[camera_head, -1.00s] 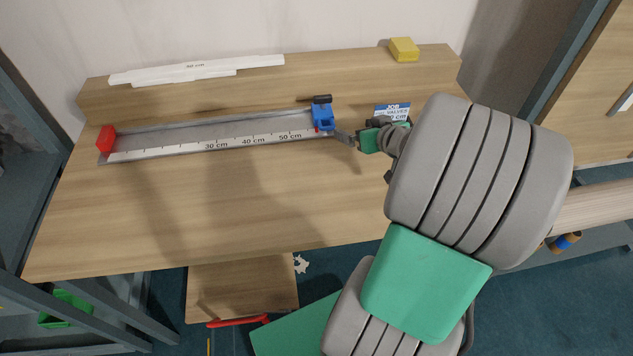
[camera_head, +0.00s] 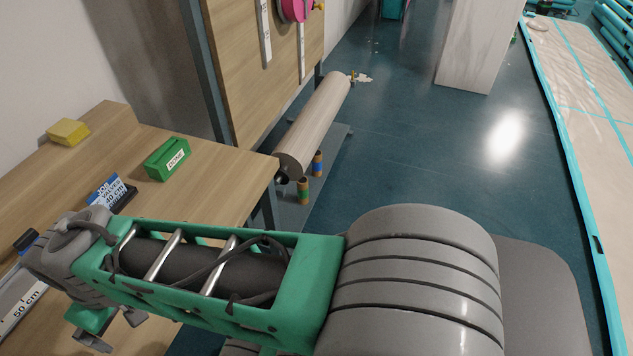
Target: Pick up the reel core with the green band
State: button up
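The reel core with the green band (camera_head: 303,193) is a small brown cardboard tube. It stands upright on a low grey platform beyond the right end of the workbench, below the big pale roll. A similar core with a blue band (camera_head: 318,163) stands just behind it. My gripper (camera_head: 105,336) is at the lower left over the workbench, far from both cores. Its fingertips are small and partly hidden by my wrist, so I cannot tell how far apart they are. I see nothing held in it.
The workbench (camera_head: 215,185) carries a green labelled box (camera_head: 167,158), a yellow block (camera_head: 68,132) and a blue-white sign (camera_head: 108,190). The pale roll (camera_head: 318,120) overhangs the platform (camera_head: 325,175). Open floor (camera_head: 400,150) lies to the right.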

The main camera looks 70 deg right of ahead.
aim_at(302, 185)
jog(key=z, duration=2.4)
